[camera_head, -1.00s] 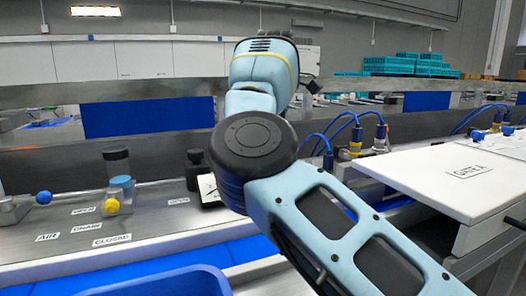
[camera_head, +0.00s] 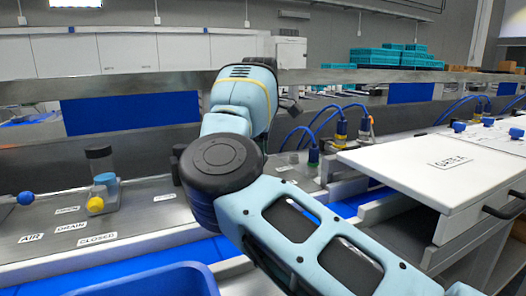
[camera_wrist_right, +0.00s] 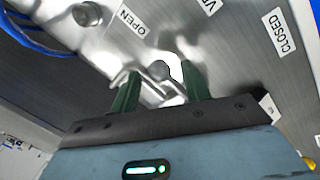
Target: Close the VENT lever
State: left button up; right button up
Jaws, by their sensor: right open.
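In the right wrist view a bright metal lever-like part (camera_wrist_right: 160,70) with a rounded end lies between the two dark green fingers of my right gripper (camera_wrist_right: 160,84). The fingers are apart, one on each side of it. I cannot tell whether either touches it. An OPEN label (camera_wrist_right: 136,19) is at the upper left of the plate, and a CLOSED label (camera_wrist_right: 284,33) is at the upper right. A partly cut-off label starting with V (camera_wrist_right: 208,5) lies between them. In the head view my right arm hides its gripper and the lever. My left gripper is out of view.
In the head view a panel at left carries AIR (camera_head: 31,238) and DRAIN (camera_head: 71,228) labels, a blue knob (camera_head: 25,198) and a yellow knob (camera_head: 95,204). A blue bin (camera_head: 160,280) is in front. A white GATE A cover (camera_head: 410,160) stands at right.

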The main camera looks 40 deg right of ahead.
jog(key=shift+w+f, duration=0.1)
jog(key=shift+f, duration=0.2)
grip_shut()
jog(key=shift+d, duration=0.1)
dwell(0.4)
